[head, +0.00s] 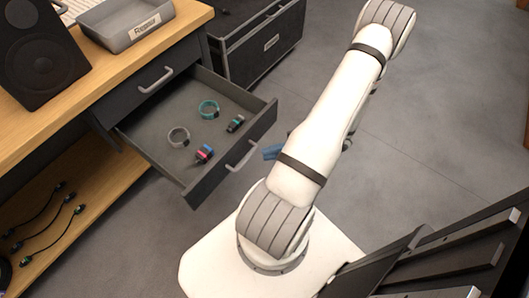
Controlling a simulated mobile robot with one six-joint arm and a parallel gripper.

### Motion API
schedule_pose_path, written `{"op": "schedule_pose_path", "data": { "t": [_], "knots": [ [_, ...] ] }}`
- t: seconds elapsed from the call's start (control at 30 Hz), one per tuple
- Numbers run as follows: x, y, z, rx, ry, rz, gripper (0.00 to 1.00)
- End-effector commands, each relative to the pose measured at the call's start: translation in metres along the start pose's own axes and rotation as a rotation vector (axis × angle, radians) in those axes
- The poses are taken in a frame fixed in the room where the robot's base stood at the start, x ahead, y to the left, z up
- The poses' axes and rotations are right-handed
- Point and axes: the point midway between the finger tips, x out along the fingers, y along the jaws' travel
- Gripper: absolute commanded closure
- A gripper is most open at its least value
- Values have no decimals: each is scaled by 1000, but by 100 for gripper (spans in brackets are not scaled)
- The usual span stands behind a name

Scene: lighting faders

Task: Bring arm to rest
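My white arm with grey banded joints rises from my base in the head view and leans up and to the right, its elbow near the top edge. My gripper is not clearly in view; the far part of the arm is hidden behind the upper link. A small blue piece shows at the left side of the arm, beside the drawer front, and I cannot tell what it belongs to. The open drawer (231,163) stands just left of the arm, with a gap between its handle and my arm.
A speaker (40,52) and a grey tray (125,24) stand on the wooden desk. Cables (48,229) lie on the lower shelf. A black case (262,45) stands behind. Floor right of the arm is clear.

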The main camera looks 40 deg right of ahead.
Motion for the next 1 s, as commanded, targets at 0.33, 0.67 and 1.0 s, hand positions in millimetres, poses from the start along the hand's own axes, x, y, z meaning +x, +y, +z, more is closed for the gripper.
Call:
{"op": "schedule_pose_path", "data": {
  "t": [0.33,0.67,1.0],
  "knots": [
    [0,0,0,0,0,1,80],
    [6,30,0,-145,95,-71,80],
    [39,152,-16,-908,628,-292,80]
  ]
}}
